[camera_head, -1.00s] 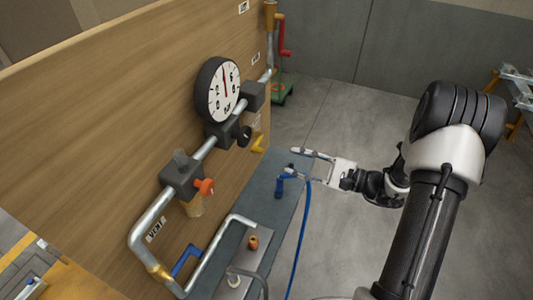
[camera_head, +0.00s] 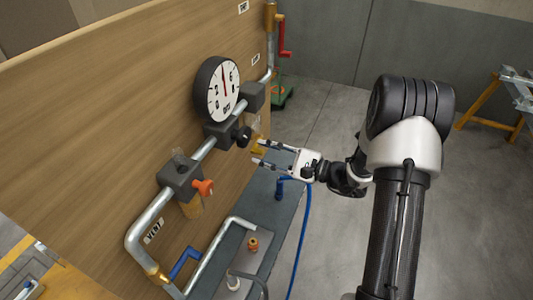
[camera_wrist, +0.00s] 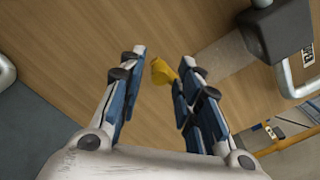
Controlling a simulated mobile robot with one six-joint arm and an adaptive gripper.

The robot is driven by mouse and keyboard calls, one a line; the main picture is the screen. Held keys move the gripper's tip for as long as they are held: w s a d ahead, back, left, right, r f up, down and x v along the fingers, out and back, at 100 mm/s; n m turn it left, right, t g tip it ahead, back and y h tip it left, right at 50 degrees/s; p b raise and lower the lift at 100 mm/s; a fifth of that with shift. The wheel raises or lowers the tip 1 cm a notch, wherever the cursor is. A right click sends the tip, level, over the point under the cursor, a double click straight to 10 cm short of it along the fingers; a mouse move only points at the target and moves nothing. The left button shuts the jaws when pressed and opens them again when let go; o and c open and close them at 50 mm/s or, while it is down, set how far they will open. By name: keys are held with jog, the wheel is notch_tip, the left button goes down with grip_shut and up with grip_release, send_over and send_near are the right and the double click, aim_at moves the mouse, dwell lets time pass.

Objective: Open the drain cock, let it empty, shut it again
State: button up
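A small yellow handle (camera_head: 259,146) sticks out from the wooden panel below the gauge; I cannot read a label naming it the drain cock. My gripper (camera_head: 259,152) is open, its fingertips pointing at the panel close to this handle. In the wrist view the yellow handle (camera_wrist: 162,72) shows between the two open fingers of my gripper (camera_wrist: 163,62), nearer the right finger. I cannot tell whether that finger touches it. What the handle is mounted on is mostly hidden. The round white gauge (camera_head: 223,89) has its needle pointing up.
Other handles on the panel are an orange knob (camera_head: 204,187), a black knob (camera_head: 244,137), a blue lever (camera_head: 185,260) and a red lever (camera_head: 283,38). A grey shelf (camera_head: 263,193) with a blue hose (camera_head: 302,235) lies below. Open floor is on the right.

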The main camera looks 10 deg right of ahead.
grip_shut()
jog(key=shift+r, duration=0.1)
jog(key=shift+r+m+p, duration=0.25)
jog(key=shift+m+p, duration=0.4)
jog(key=shift+m, duration=0.05)
grip_release()
jog(key=shift+o, duration=0.5)
jog(key=shift+d, duration=0.15)
jog(key=shift+o, duration=0.5)
jog(key=v, duration=1.1)
jog(key=shift+s+d, duration=0.25)
jog(key=shift+s, duration=0.05)
